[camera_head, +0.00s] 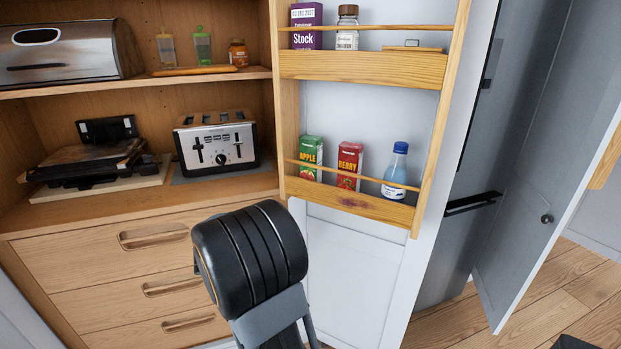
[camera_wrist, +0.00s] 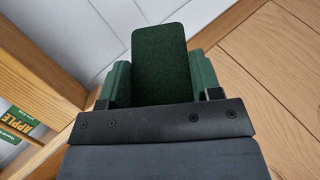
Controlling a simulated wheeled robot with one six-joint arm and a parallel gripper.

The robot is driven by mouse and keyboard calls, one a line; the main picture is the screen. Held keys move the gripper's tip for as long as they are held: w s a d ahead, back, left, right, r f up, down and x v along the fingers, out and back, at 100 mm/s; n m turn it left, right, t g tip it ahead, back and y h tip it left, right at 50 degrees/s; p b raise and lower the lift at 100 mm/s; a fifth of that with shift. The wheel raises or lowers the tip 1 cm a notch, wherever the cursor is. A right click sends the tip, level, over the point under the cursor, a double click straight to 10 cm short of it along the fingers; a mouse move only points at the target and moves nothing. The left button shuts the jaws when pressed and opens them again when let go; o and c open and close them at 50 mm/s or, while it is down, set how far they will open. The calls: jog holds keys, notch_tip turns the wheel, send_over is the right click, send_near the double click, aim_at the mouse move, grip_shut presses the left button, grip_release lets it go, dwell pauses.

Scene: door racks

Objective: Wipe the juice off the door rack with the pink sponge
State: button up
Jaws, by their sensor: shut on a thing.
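My gripper (camera_wrist: 160,82) is shut on a block with a dark green, rough face, which looks like the scouring side of the sponge (camera_wrist: 159,48); no pink shows. The wooden door rack (camera_head: 350,202) is on the white door in the head view. Its edge shows at the left of the wrist view (camera_wrist: 38,75), apart from the sponge. Its lower shelf holds a green apple carton (camera_head: 311,158), a red berry carton (camera_head: 349,165) and a blue-capped bottle (camera_head: 396,170). I cannot make out the juice clearly. My gripper is hidden in the head view.
The upper rack shelf (camera_head: 362,69) holds a purple stock box (camera_head: 306,25) and a jar (camera_head: 347,28). A toaster (camera_head: 216,143) stands in the cupboard at left, above several drawers (camera_head: 110,260). A grey door (camera_head: 560,150) stands open at right, over bare wooden floor (camera_head: 590,300).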

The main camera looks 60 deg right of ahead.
jog(key=s+d+r+m+g+y+p, duration=0.1)
jog(key=s+d+r+m+g+p, duration=0.1)
jog(key=s+r+m+g+p, duration=0.45)
jog(key=m+g+y+p, duration=0.1)
jog(key=m+y+p, duration=0.25)
jog(key=p, duration=0.45)
send_near(370, 213)
jog(key=shift+n+y, duration=0.25)
jog(key=shift+n, duration=0.05)
jog(key=shift+w+a+f, duration=0.35)
jog(key=shift+w+f, duration=0.25)
jog(key=shift+f, duration=0.2)
jog(key=shift+w+a+f, duration=0.4)
jog(key=shift+w+f, duration=0.25)
jog(key=shift+f, duration=0.2)
jog(key=shift+w+d+b, duration=0.1)
jog(key=shift+d+b, duration=0.35)
jog(key=shift+d, duration=0.5)
